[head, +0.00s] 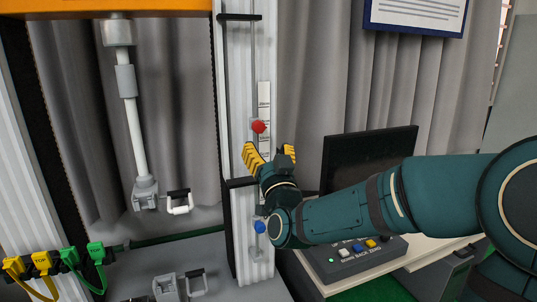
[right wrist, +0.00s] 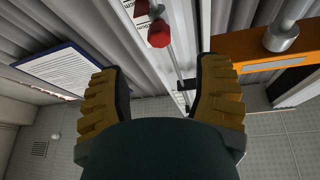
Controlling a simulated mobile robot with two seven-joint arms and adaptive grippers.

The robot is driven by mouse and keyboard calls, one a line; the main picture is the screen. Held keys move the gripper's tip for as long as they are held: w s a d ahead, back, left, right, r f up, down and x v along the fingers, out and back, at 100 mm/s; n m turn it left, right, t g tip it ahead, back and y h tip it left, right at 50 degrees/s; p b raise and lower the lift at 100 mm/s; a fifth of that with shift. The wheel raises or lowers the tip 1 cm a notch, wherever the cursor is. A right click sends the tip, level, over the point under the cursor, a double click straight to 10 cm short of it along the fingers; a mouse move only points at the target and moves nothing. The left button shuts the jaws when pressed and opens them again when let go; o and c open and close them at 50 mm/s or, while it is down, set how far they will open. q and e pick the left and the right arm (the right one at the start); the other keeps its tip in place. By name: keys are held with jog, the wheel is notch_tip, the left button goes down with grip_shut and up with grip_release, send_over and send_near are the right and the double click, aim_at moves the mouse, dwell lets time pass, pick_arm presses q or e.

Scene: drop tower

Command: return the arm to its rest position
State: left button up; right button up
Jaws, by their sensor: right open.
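My right arm comes in from the right in the head view. Its gripper (head: 270,157) is in front of the white tower post, just below a red knob (head: 259,127). The yellow-padded fingers are spread apart with nothing between them. In the right wrist view the open fingers (right wrist: 163,88) point up, and the red knob (right wrist: 159,33) shows beyond them, apart from both fingers. My left gripper does not show.
A white post (head: 245,262) carries a blue knob (head: 260,227) below my gripper. A control box (head: 352,262) with coloured buttons and a dark monitor (head: 365,160) stand right, near my forearm. Yellow and green clamps (head: 70,257) hang at left.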

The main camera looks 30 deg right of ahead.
jog(key=shift+s+a+f, duration=0.15)
jog(key=shift+s+f, duration=0.05)
jog(key=shift+s, duration=0.25)
jog(key=w+a+f+n+g+y, duration=0.1)
jog(key=a+f+g+y, duration=0.25)
jog(key=f, duration=0.75)
jog(key=w+a+f+n+g+y, duration=0.1)
jog(key=a+f+g+y, duration=0.3)
jog(key=f, duration=0.7)
jog(key=w+a+f+n+g+y, duration=0.1)
jog(key=a+f+g, duration=0.1)
jog(key=a+f, duration=0.6)
jog(key=s+a+f+g+y, duration=0.1)
jog(key=s+a+f+g, duration=0.2)
jog(key=s+f, duration=0.3)
jog(key=s+a+f+n+g+y, duration=0.1)
jog(key=s+a+f+g, duration=0.2)
jog(key=s+f, duration=0.4)
jog(key=s+a+f+g+y, duration=0.1)
jog(key=s+a+f+g, duration=0.2)
jog(key=s+f, duration=0.3)
notch_tip(320, 180, down, 4)
jog(key=shift+s+f+g, duration=0.15)
jog(key=shift+s+g, duration=0.25)
jog(key=shift+g, duration=0.05)
